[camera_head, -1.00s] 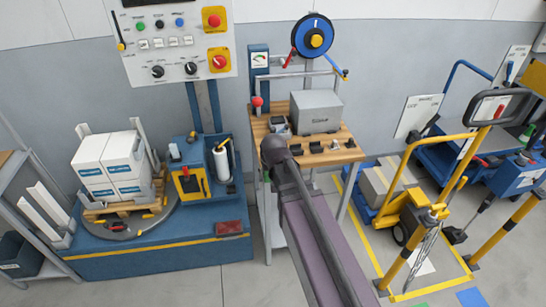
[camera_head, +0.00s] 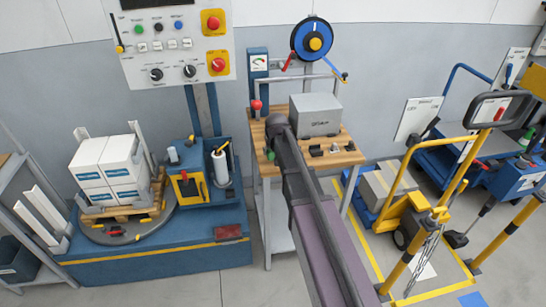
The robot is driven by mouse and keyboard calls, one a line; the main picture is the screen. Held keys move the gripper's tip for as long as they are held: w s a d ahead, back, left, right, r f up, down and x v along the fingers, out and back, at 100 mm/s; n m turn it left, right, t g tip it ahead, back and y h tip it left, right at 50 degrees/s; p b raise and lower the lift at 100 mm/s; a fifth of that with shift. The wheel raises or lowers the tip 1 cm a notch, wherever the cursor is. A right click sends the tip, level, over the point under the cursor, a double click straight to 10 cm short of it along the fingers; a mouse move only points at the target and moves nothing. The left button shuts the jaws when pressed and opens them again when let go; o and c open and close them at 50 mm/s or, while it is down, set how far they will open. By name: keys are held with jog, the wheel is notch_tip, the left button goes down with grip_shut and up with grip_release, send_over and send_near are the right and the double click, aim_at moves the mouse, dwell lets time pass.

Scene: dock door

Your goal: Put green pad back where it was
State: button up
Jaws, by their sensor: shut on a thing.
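My arm reaches from the bottom of the picture to the wooden-topped bench, and its dark wrist covers part of the bench top. My gripper (camera_head: 272,146) shows only in small part at the left of the wrist, near the bench's left end. It is shut on a small green thing, which looks like the green pad (camera_head: 270,154). Most of the pad and the fingers are hidden or too small to make out. I cannot tell whether the pad touches the bench top (camera_head: 345,157).
A grey box-shaped machine (camera_head: 315,115) stands at the back of the bench, with small dark blocks (camera_head: 316,150) in front. A blue tape reel (camera_head: 312,40) is above. A pallet station (camera_head: 120,225) is at left; yellow posts (camera_head: 405,255) and carts are at right.

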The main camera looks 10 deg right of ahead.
aim_at(273, 155)
jog(key=shift+w, duration=0.15)
jog(key=shift+w+d, duration=0.2)
jog(key=shift+w, duration=0.35)
jog(key=shift+w+f+b, duration=0.1)
jog(key=shift+f+b, duration=0.25)
notch_tip(273, 155, down, 3)
jog(key=b, duration=0.3)
jog(key=shift+f, duration=0.1)
jog(key=o, duration=1)
jog(key=p+v, duration=1.1)
jog(key=v, duration=0.1)
